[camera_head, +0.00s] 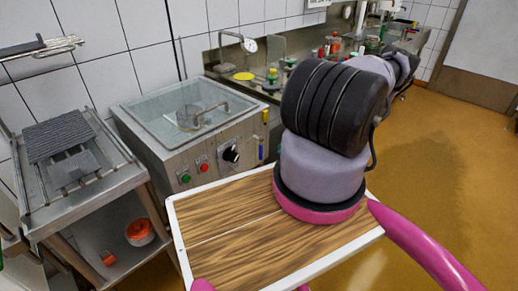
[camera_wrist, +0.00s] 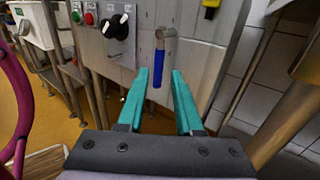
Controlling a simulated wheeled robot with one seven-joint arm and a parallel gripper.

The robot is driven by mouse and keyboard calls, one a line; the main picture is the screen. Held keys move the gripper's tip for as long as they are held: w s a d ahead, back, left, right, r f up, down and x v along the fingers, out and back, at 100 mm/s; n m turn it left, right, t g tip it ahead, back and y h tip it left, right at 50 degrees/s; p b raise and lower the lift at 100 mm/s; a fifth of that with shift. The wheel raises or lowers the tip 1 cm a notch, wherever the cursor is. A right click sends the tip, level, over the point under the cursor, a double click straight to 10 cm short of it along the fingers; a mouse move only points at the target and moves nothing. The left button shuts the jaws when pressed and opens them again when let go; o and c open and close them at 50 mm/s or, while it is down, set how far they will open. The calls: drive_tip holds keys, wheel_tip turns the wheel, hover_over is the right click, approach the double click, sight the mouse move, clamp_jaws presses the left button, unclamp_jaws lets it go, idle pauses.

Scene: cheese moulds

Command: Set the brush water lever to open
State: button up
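A blue lever (camera_wrist: 159,66) hangs straight down from a metal valve fitting (camera_wrist: 166,33) on the steel front panel. It also shows in the head view (camera_head: 261,149) at the panel's right edge. A yellow lever (camera_wrist: 211,6) sits higher and to the right; it too shows in the head view (camera_head: 265,116). I cannot read which lever is the brush water one. My gripper (camera_wrist: 159,76) is open and empty, its teal fingers pointing at the panel. The blue lever appears between the fingertips in the wrist view; I cannot tell the depth gap. My arm hides the gripper in the head view.
A black knob (camera_head: 231,154), a red button (camera_head: 204,165) and a green button (camera_head: 185,178) sit on the panel left of the levers. A glass-topped water basin (camera_head: 150,105) is above. A steel rack (camera_head: 60,210) stands left. A pipe (camera_wrist: 285,120) rises at the wrist view's right.

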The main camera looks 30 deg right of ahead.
sight(261, 147)
drive_tip(key=x, duration=1)
drive_tip(key=shift+s, duration=0.1)
clamp_jaws()
idle(1.1)
